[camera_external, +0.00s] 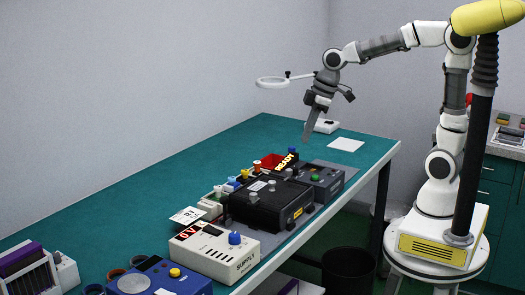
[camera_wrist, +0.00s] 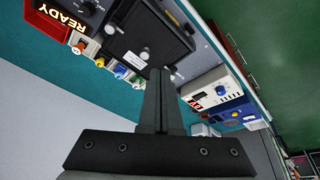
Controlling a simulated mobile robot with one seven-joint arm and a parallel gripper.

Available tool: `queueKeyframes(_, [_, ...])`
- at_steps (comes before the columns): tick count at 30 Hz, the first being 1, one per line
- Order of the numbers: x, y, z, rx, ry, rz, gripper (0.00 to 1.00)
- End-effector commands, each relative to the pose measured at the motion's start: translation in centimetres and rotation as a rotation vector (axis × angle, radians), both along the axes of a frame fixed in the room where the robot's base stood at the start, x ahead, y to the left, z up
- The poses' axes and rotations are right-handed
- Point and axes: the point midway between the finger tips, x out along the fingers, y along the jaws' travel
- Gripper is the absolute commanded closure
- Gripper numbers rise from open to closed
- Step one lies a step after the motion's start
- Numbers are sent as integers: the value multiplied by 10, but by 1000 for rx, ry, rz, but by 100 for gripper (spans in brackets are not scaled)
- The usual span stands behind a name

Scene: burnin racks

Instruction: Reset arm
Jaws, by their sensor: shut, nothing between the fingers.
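My gripper (camera_external: 307,133) hangs above the far right part of the green bench (camera_external: 160,155), fingers pointing down. In the wrist view my gripper (camera_wrist: 160,78) shows its two fingers pressed together with nothing between them. It is apart from the devices on the bench. My white and grey arm rises from its stand at the right and bends over toward the bench.
A black boxy device (camera_external: 265,203) and a unit with a lit READY sign (camera_external: 284,163) stand below my gripper. A white supply box (camera_external: 215,250) and a blue device (camera_external: 160,280) stand nearer. A ring lamp (camera_external: 285,81) is behind my gripper. A black bin (camera_external: 347,272) stands on the floor.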

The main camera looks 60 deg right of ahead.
Motion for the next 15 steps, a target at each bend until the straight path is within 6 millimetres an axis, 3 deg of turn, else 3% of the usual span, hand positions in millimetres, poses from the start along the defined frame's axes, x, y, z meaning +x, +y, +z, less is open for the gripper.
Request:
queueKeyframes(3, [-25, -30, 22, 20, -46, -153, 100])
queueKeyframes(6, [-50, -57, 30, 29, -71, -269, 100])
queueKeyframes(15, [-123, -116, 30, 85, -132, -558, 100])
